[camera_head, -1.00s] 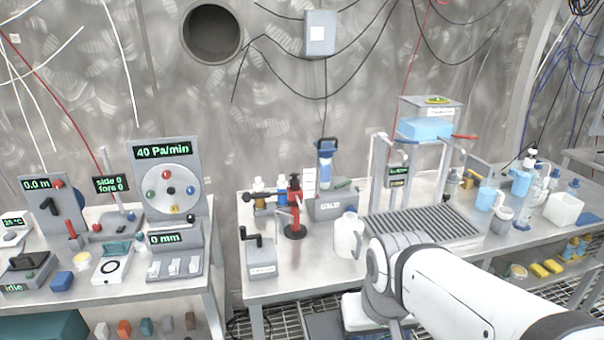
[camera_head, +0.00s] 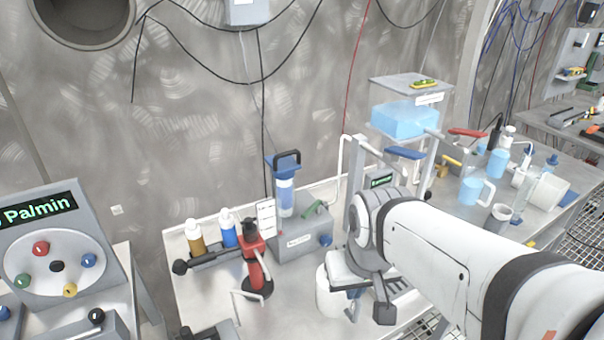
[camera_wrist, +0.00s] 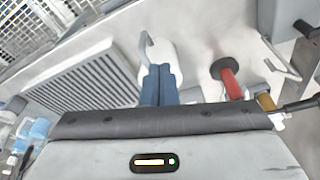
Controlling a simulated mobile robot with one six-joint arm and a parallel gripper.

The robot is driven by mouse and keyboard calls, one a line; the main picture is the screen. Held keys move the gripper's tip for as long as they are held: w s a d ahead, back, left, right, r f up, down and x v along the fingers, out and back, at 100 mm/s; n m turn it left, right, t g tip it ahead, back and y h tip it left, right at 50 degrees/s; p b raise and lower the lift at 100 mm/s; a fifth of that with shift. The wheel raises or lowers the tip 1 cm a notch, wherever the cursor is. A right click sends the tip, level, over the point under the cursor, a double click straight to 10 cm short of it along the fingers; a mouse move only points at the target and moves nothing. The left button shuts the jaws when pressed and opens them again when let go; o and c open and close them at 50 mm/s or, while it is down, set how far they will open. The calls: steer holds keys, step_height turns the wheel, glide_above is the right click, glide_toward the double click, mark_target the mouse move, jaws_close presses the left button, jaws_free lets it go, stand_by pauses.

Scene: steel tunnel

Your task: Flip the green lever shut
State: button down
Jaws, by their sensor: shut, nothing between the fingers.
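The green lever (camera_head: 313,208) sits on top of a grey box (camera_head: 298,241) beside an upright blue-capped cylinder (camera_head: 285,190). It slants up to the right in the head view; how far it stands open I cannot tell. I cannot make it out in the wrist view. My gripper (camera_head: 354,296) is in front of and to the right of the grey box, pointing down, partly hidden by my wrist. In the wrist view its blue fingers (camera_wrist: 159,72) are together and empty, in front of the white jug (camera_wrist: 158,52).
A red valve stand (camera_head: 256,262) and brown and blue bottles (camera_head: 228,229) stand left of the grey box. A blue lever (camera_head: 404,153) and a red lever (camera_head: 467,132) are on the rig at the right. A slotted grate (camera_wrist: 85,85) shows in the wrist view.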

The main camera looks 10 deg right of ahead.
mark_target(311, 213)
steer(key=w+a+f+m+g+y+b, duration=0.3)
steer(key=w+f+m+y, duration=0.3)
steer(key=m+y, duration=0.5)
steer(key=w+d+m+t+y, duration=0.1)
steer(key=w+m+t, duration=0.1)
steer(key=m, duration=0.1)
steer(key=w+d+f+m+t+y, duration=0.1)
steer(key=w+d+m+t, duration=0.1)
steer(key=m, duration=0.1)
steer(key=w+d+m+t+y, duration=0.1)
steer(key=w+d+m, duration=0.1)
steer(key=w, duration=0.1)
steer(key=shift+f+m+t+b, duration=0.15)
steer(key=shift+m+t+b, duration=0.15)
steer(key=shift+m+t, duration=0.1)
steer(key=w+d+f+m+t, duration=0.2)
steer(key=w+d+m+t, duration=0.4)
steer(key=d+m+t, duration=0.15)
steer(key=shift+n+h, duration=0.25)
steer(key=shift+h, duration=0.25)
steer(key=x, duration=1.2)
steer(key=shift+w+a+r+p, duration=0.1)
steer(key=shift+w+a+p, duration=0.15)
steer(key=shift+a+p, duration=0.05)
